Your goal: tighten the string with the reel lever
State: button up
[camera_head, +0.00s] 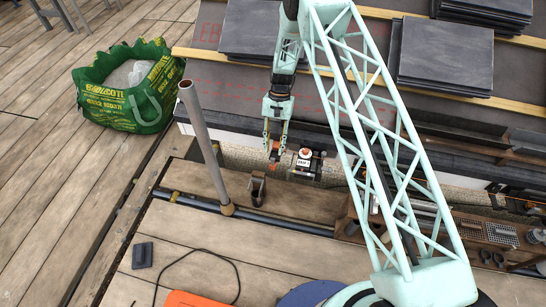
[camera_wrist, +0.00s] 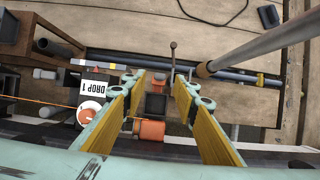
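My gripper (camera_head: 275,146) hangs over the roof's lower edge with its fingers apart. In the wrist view my gripper (camera_wrist: 159,84) shows two yellow-padded fingers with open space between them. An orange cylinder (camera_wrist: 150,130), which looks like part of the reel, lies below and between the fingers. A thin dark rod with a rounded end (camera_wrist: 173,50), possibly the lever, stands near the right fingertip; contact cannot be told. A box labelled DROP 1 (camera_wrist: 94,90) with a white-and-orange round part (camera_wrist: 90,113) sits left of the fingers. The orange string (camera_wrist: 40,102) runs left from there.
A grey pole (camera_head: 206,145) stands left of my gripper. A brown bracket (camera_head: 257,187) is below it on the planks. A green bag (camera_head: 128,85) stands at left; slate stacks (camera_head: 445,55) lie on the roof. A tool tray (camera_head: 500,234) is at right.

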aim_at(272, 160)
jog(key=shift+b+x, duration=0.45)
jog(key=shift+x, duration=1.8)
jog(key=c, duration=0.9)
jog(key=shift+o, duration=0.2)
jog(key=shift+s+a+t+p, duration=0.1)
jog(key=shift+s+t+p, duration=0.4)
jog(key=shift+p, duration=0.05)
jog(key=shift+s+t+h, duration=0.2)
jog(key=shift+t+h, duration=0.1)
jog(key=shift+t, duration=0.1)
jog(key=shift+s+f+t+p, duration=0.2)
jog(key=shift+s+t+p, duration=0.35)
jog(key=shift+t+p, duration=0.6)
jog(key=shift+a+p, duration=0.2)
jog(key=shift+p, duration=1.45)
